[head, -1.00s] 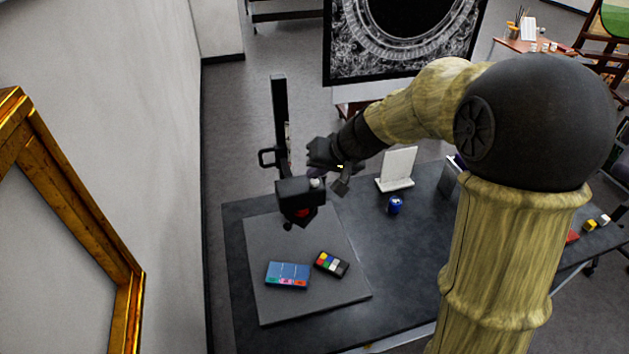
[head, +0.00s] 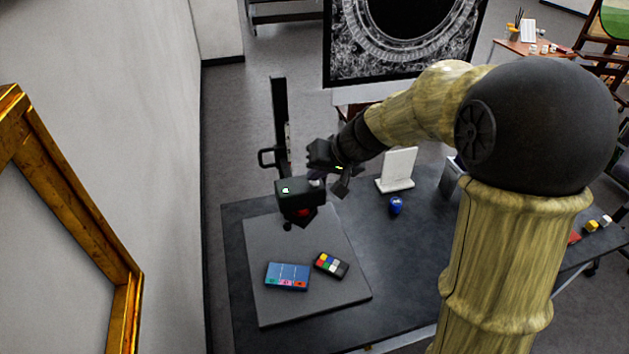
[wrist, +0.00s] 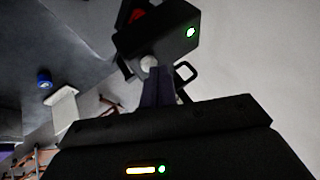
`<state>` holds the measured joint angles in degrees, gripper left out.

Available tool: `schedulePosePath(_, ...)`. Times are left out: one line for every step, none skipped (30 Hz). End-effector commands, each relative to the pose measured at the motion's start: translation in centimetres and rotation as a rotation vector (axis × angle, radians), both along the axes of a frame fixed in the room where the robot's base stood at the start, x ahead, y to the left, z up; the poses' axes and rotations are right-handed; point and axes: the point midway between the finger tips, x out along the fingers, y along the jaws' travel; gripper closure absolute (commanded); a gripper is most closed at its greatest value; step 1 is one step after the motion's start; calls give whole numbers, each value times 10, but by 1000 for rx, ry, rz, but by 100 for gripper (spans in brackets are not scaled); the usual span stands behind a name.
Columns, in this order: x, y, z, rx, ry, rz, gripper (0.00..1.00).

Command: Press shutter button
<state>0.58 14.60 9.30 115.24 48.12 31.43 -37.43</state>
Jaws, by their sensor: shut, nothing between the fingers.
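A black camera (head: 300,198) hangs on an upright black stand (head: 280,120) above the grey copy board (head: 335,290). A small green light glows on its top; in the wrist view the camera (wrist: 158,40) shows this light (wrist: 190,31) too. The pale round shutter button (wrist: 148,62) sits at the camera's near edge. My gripper (head: 318,177) is shut and empty, at the camera's right edge in the head view. In the wrist view its dark fingers (wrist: 158,86) reach right up to the button; I cannot tell whether they still touch it.
A blue card (head: 288,276) and a small colour chart (head: 331,265) lie on the board. A blue jar (head: 396,205) and a white stand (head: 397,170) are on the dark table to the right. A gilt frame (head: 60,180) stands at the left.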

Motion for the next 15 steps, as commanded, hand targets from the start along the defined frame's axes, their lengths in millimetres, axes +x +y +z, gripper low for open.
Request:
schedulePosePath(0,0,-1,0,0,0,100)
schedulePosePath(0,0,-1,0,0,0,100)
schedulePosePath(0,0,-2,0,0,0,100)
schedulePosePath(0,0,-1,0,0,0,100)
schedulePosePath(0,0,-1,0,0,0,100)
schedulePosePath(0,0,-1,0,1,0,100)
schedulePosePath(0,0,-1,0,1,0,100)
schedulePosePath(0,0,-1,0,1,0,100)
schedulePosePath(0,0,-1,0,1,0,100)
schedulePosePath(0,0,-1,0,1,0,100)
schedulePosePath(0,0,-1,0,1,0,100)
schedulePosePath(0,0,0,0,0,0,100)
schedulePosePath(0,0,1,0,0,0,100)
schedulePosePath(0,0,2,0,0,0,100)
schedulePosePath(0,0,4,0,0,1,100)
